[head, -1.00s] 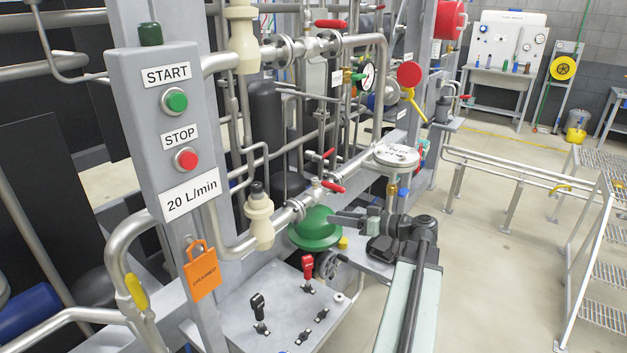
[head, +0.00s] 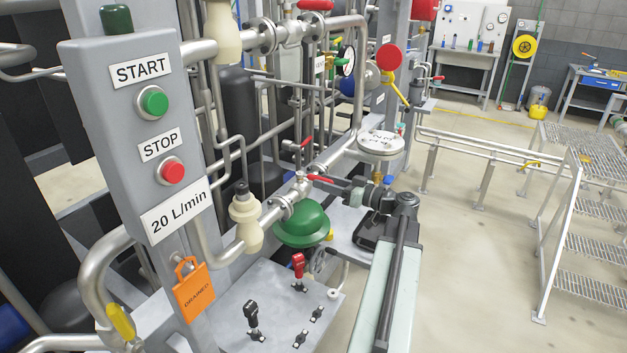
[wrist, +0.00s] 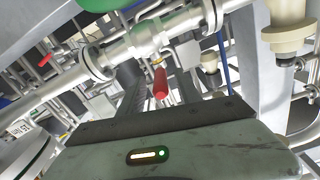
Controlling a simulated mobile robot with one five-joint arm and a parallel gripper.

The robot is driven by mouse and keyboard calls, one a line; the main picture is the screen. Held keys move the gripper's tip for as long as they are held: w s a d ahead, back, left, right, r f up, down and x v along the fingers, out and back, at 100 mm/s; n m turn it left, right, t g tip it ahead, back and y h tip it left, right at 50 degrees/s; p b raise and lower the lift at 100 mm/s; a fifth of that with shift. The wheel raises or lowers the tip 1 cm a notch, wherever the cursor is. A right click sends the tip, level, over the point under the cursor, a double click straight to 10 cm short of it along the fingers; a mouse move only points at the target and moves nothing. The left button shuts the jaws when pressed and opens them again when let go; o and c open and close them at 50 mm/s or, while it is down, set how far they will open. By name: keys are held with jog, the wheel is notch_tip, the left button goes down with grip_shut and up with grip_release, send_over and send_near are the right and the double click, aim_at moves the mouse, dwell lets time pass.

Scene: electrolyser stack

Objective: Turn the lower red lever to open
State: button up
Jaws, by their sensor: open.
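The lower red lever (head: 320,179) sits on a ball valve (head: 302,188) in the lower steel pipe and points out across the pipe, toward my arm. My gripper (head: 336,187) is at the lever, to the right of the valve. In the wrist view the red lever (wrist: 160,82) shows between the two dark fingers of my open gripper (wrist: 158,72), with gaps on both sides. It points toward the camera from the pipe valve (wrist: 148,40). Whether a finger touches it is not clear. An upper red lever (head: 316,5) is on the higher pipe.
A green dome (head: 302,225) lies just below the valve. A white-topped round flange (head: 381,143) stands behind my gripper. A panel (head: 265,310) with a red toggle (head: 298,264) is in front. The START/STOP box (head: 140,125) is at left; open floor (head: 470,250) is at right.

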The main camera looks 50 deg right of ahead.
jog(key=x, duration=0.3)
jog(key=shift+w+a, duration=0.1)
jog(key=shift+w, duration=0.2)
grip_shut()
dwell(1.2)
